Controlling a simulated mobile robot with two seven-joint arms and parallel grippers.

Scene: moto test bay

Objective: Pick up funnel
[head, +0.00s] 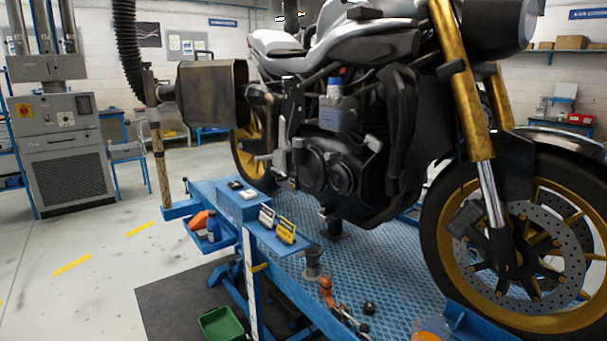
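No funnel can be made out for certain. An orange wedge-shaped object (198,220) lies on the low blue side shelf, beside a blue bottle (214,229); it may be a funnel on its side or a cloth. A dark grey flared object (312,263) stands on the blue lift platform, and its shape is too small to tell. A translucent orange object (430,334) is cut off at the bottom edge. Neither of my grippers is in view.
A motorcycle (335,150) stands on the blue lift platform (290,222). An orange-handled tool (326,291) lies nearby. A green bin (220,325) stands on the floor. Floor at left is clear.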

